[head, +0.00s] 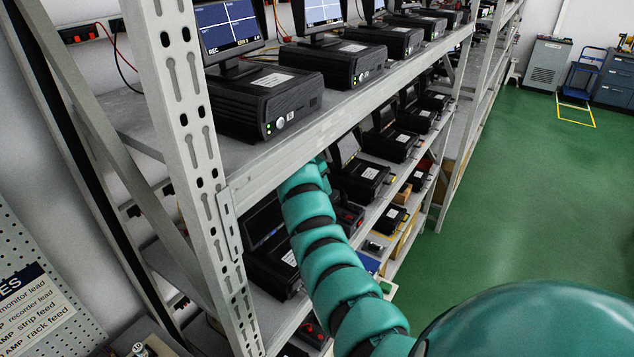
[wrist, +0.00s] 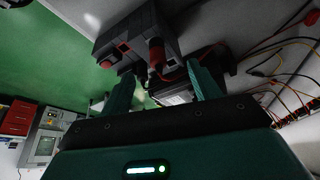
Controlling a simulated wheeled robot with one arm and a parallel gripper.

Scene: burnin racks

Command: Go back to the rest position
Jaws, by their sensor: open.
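My teal arm reaches under the upper shelf of the rack in the head view, and its end is hidden among the devices there. In the wrist view my gripper (wrist: 162,85) shows two teal fingers spread apart. Beyond the fingertips is a grey block-like unit (wrist: 137,38) with a red cylindrical part (wrist: 157,52) and a dark cable. A black device with a pale label (wrist: 178,97) shows between the fingers. Nothing is clearly held, and I cannot tell whether the fingers touch anything.
The upper shelf (head: 345,92) bears black recorders (head: 262,98) with monitors (head: 228,28). More black units (head: 362,180) fill the lower shelf. A perforated grey upright (head: 180,90) stands left of my arm. Loose cables (wrist: 278,55) hang at the wrist view's right. Green floor (head: 520,190) is clear at right.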

